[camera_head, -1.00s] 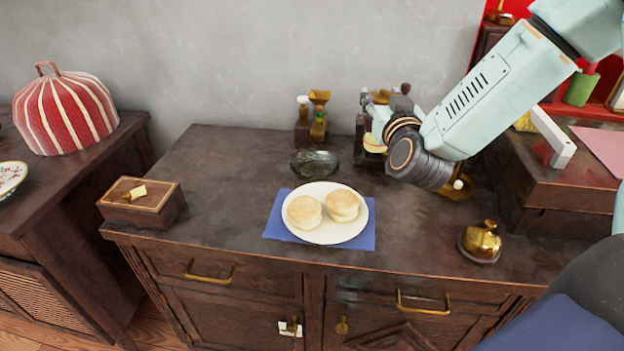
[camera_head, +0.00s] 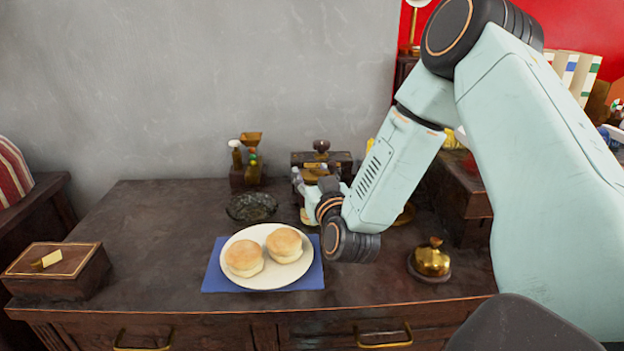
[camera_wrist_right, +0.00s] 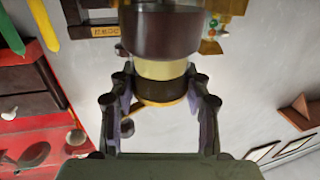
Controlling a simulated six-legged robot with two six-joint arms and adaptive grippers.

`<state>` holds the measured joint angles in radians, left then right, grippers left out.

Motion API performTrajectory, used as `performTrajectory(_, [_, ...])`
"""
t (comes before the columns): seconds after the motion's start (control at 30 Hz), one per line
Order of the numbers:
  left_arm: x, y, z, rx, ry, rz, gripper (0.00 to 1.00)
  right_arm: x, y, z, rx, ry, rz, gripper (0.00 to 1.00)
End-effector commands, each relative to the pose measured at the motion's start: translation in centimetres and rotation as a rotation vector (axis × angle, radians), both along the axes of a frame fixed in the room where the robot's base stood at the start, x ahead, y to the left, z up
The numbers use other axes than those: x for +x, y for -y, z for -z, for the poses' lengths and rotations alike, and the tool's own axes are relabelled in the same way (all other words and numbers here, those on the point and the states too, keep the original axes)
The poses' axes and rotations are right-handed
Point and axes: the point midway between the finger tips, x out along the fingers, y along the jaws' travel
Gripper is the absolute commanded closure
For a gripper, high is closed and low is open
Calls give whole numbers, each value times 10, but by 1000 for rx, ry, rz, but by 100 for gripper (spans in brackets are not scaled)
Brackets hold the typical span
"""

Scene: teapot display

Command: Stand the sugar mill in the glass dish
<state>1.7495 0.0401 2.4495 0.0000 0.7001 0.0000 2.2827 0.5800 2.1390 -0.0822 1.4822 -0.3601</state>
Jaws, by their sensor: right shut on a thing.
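My right gripper (camera_wrist_right: 160,92) is shut on the sugar mill (camera_wrist_right: 165,68), which shows dark brown and cream bands between the fingers in the right wrist view. In the head view the right gripper (camera_head: 310,188) is partly hidden by my own wrist, and only a small part of the mill shows below it. The glass dish (camera_head: 251,207) is dark and clear-walled, on the cabinet top behind the plate. The gripper is to the right of the dish, apart from it in the picture. The mill's lower end is hard to make out. My left gripper is out of view.
A white plate (camera_head: 234,279) with two buns sits on a blue mat (camera_head: 212,282) in front of the dish. A spice stand (camera_head: 247,160) is behind the dish, a dark wooden box with a knob (camera_head: 335,158) behind the gripper. A brass bell (camera_head: 431,260) stands right, a wooden box (camera_head: 58,272) left.

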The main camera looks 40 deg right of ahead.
Motion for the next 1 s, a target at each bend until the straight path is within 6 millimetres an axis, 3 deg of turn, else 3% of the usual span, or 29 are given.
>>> performTrajectory(0.23, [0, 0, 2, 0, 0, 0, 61, 1, 0, 3, -1, 3, 0, 100])
performTrajectory(0.27, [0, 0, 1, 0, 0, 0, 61, 0, 0, 3, 0, 0, 0, 50])
performTrajectory(0.5, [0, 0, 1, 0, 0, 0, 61, 0, 0, 2, 0, 0, 0, 29])
performTrajectory(0.87, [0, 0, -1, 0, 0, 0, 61, 0, 0, -2, 1, 1, 1, 29])
performTrajectory(1.0, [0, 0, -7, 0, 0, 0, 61, -16, -6, -1, 3, -3, 0, 29])
